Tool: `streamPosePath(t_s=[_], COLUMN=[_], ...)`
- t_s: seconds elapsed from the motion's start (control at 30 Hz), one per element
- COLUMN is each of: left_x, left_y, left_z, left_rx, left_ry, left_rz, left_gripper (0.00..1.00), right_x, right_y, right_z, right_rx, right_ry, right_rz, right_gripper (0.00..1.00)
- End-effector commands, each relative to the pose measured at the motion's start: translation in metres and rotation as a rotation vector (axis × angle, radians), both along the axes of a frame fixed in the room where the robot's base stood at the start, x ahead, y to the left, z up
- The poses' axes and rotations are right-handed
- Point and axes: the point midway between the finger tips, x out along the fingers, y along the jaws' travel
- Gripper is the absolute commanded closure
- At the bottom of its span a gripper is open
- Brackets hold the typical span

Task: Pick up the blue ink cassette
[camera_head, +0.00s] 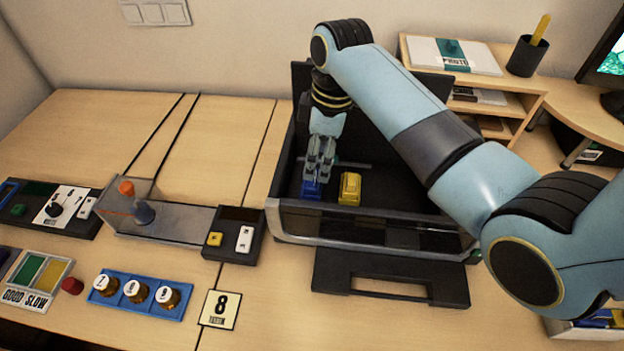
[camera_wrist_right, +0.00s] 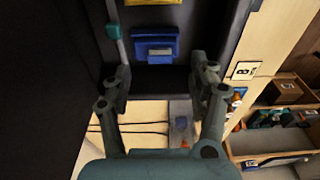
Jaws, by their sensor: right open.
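The blue ink cassette (camera_head: 311,190) sits inside the open black printer (camera_head: 290,215), at the left of a yellow cassette (camera_head: 349,188). My right gripper (camera_head: 319,172) reaches down into the printer right above the blue cassette and partly hides it. In the right wrist view the blue cassette (camera_wrist_right: 155,45) lies ahead of the fingers, roughly centred between them. The right gripper (camera_wrist_right: 165,85) is open, with its fingers apart and nothing between them. I cannot tell whether a finger touches the cassette. The yellow cassette (camera_wrist_right: 153,2) shows at the top edge there. My left gripper is not in view.
The printer's front wall and black tray (camera_head: 390,302) are close in front of the gripper. Left of it are a grey device (camera_head: 165,222), a number card (camera_head: 220,309) and a blue block with stamps (camera_head: 137,293). A wooden shelf (camera_head: 520,85) stands behind right.

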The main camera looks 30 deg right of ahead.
Motion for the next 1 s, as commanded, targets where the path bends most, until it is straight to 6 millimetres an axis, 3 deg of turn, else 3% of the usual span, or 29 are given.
streamPosePath(t_s=[0.3,0.6,1.0], left_x=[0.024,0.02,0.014], left_y=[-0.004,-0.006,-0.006], left_z=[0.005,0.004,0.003], left_rx=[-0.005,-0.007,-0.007], left_ry=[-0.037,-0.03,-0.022], left_rz=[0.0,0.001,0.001], left_gripper=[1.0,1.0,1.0], right_x=[0.007,0.008,0.008], right_y=[0.01,0.011,0.01], right_z=[-0.043,-0.049,-0.049], right_rx=[0.0,-0.001,0.0], right_ry=[0.002,-0.001,0.0], right_rz=[-0.001,0.0,0.0], right_gripper=[0.4,0.4,0.93])
